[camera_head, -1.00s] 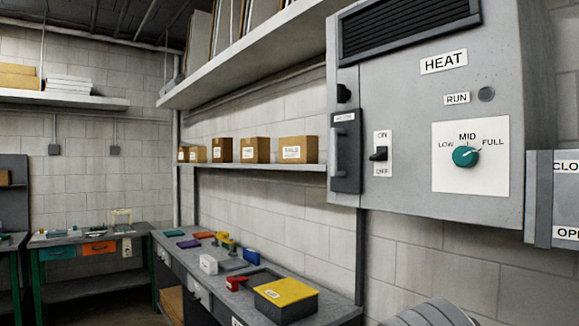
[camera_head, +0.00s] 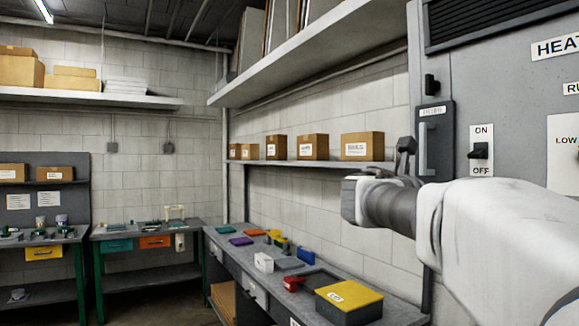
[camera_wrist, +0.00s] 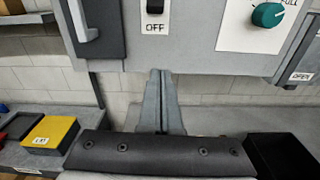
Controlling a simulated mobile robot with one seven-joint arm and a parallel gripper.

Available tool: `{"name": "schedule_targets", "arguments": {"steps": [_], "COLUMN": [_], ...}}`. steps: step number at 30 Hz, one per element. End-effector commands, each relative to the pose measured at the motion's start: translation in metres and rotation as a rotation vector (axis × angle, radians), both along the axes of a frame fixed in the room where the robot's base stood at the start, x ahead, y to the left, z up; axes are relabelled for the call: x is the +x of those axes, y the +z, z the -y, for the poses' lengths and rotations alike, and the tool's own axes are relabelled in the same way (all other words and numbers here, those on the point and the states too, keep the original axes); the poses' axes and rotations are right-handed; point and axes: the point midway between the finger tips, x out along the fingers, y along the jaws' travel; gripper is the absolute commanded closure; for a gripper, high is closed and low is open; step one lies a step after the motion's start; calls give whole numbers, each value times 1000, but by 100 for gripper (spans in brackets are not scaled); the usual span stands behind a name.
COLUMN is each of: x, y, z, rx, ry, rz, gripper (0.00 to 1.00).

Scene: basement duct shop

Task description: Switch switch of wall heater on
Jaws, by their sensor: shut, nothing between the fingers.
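The wall heater (camera_head: 520,100) is a grey cabinet at the right of the head view, with a HEAT label and a vent. Its black rocker or toggle switch (camera_head: 480,151) sits on a white plate between ON and OFF. In the wrist view the switch (camera_wrist: 155,6) shows at the top edge, above the OFF label; the ON label is out of frame. My gripper (camera_head: 405,150) is in front of the handled panel left of the switch plate. In the wrist view my gripper (camera_wrist: 161,100) is shut and empty, its fingertips below the OFF label.
A teal knob (camera_wrist: 267,14) is right of the switch. A dark panel with a handle (camera_head: 434,140) is left of it. A workbench (camera_head: 265,294) with a yellow-lidded box (camera_head: 349,300) stands below. A shelf (camera_head: 330,165) with cardboard boxes runs along the wall.

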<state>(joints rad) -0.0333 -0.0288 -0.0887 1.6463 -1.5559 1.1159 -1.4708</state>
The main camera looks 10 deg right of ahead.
Motion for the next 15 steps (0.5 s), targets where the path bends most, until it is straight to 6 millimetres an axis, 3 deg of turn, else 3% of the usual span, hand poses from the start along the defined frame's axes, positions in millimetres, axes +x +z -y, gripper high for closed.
{"name": "schedule_targets", "arguments": {"steps": [5, 15], "x": [7, 7], "y": [12, 12], "z": [1, 2], "rx": [-70, -72], "ry": [-6, -6], "rz": [-42, -44], "gripper": [100, 100]}}
